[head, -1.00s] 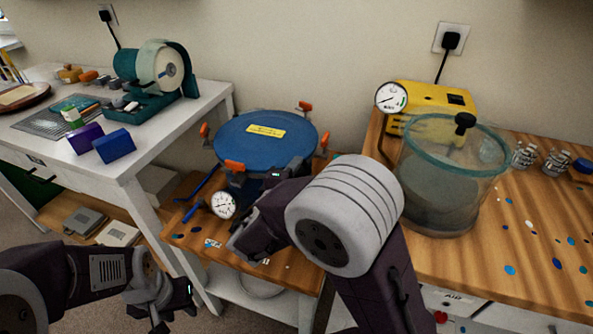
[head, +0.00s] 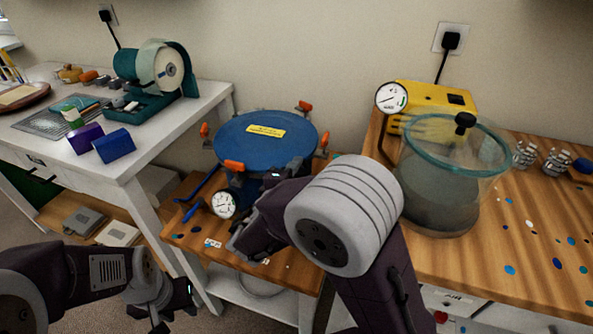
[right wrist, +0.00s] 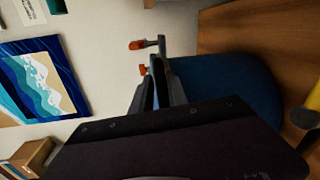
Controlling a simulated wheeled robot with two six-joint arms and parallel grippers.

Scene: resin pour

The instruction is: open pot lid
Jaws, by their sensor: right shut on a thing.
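The pressure pot stands on the low wooden surface. Its round blue lid (head: 265,140) with a yellow label lies flat on top. Orange-handled clamps stand around the rim, at the left (head: 204,130), back (head: 305,107), right (head: 323,143) and front (head: 234,165). The lid also shows in the right wrist view (right wrist: 225,92). My right gripper (head: 292,172) is at the lid's front right edge, shut on what looks like a clamp there; its fingers mostly hide it. My left gripper (head: 172,306) is low at the left, away from the pot; its jaw gap is unclear.
A pressure gauge (head: 222,204) is at the pot's front. A clear chamber (head: 440,190) and yellow pump (head: 430,98) stand on the right bench. A white table (head: 190,108) at left carries a green grinder (head: 150,105) and blue block (head: 114,145).

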